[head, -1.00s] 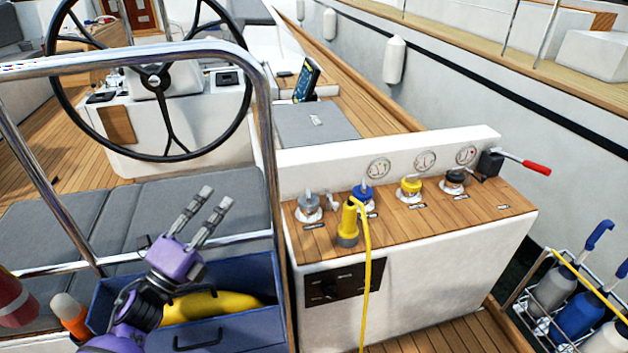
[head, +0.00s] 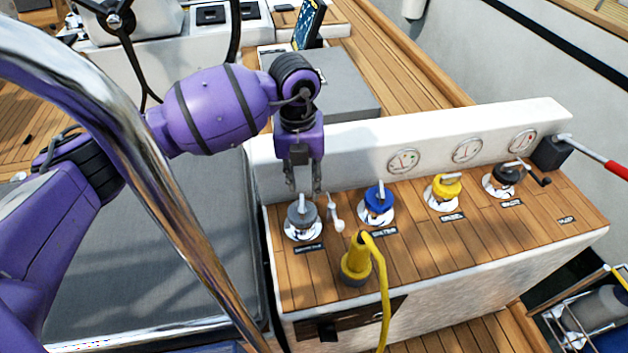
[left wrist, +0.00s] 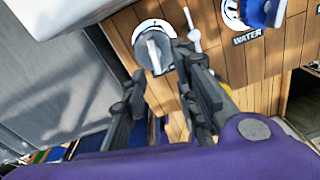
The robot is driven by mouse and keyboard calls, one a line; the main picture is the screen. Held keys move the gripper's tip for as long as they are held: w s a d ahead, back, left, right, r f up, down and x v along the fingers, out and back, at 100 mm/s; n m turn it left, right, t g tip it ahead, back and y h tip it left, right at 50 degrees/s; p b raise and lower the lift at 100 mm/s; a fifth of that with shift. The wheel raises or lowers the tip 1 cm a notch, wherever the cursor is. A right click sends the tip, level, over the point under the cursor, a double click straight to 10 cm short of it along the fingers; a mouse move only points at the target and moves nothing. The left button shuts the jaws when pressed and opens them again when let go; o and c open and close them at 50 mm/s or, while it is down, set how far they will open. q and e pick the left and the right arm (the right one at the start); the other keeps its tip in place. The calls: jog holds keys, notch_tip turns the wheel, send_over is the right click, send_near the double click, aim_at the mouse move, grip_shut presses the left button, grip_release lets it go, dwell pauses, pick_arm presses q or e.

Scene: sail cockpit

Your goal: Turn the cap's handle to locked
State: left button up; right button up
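Several round caps with raised handles sit in a row on the wooden console top. They are a grey cap (head: 302,220), a blue cap (head: 377,205), a yellow cap (head: 443,191) and a black cap (head: 502,178). The wrist view shows the grey cap (left wrist: 152,50) with a pale bar handle, and the blue cap (left wrist: 258,10) beside the label WATER. My left gripper (head: 304,188) points down just above and behind the grey cap. My right gripper is out of view.
A small white lever (head: 335,214) stands between the grey and blue caps. A yellow plug (head: 355,264) with a yellow cable stands in front. A red-handled lever (head: 612,168) is at the right. A steel rail (head: 165,190) crosses before my left arm. Gauges line the back panel.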

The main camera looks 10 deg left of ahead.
aim_at(302, 203)
pick_arm(q)
jog(key=shift+w+a+f, duration=0.15)
jog(key=shift+a, duration=0.15)
jog(key=shift+f+y, duration=0.3)
jog(key=shift+f, duration=0.05)
jog(key=f, duration=0.6)
jog(key=shift+s+f, duration=0.2)
jog(key=shift+s, duration=0.05)
grip_shut()
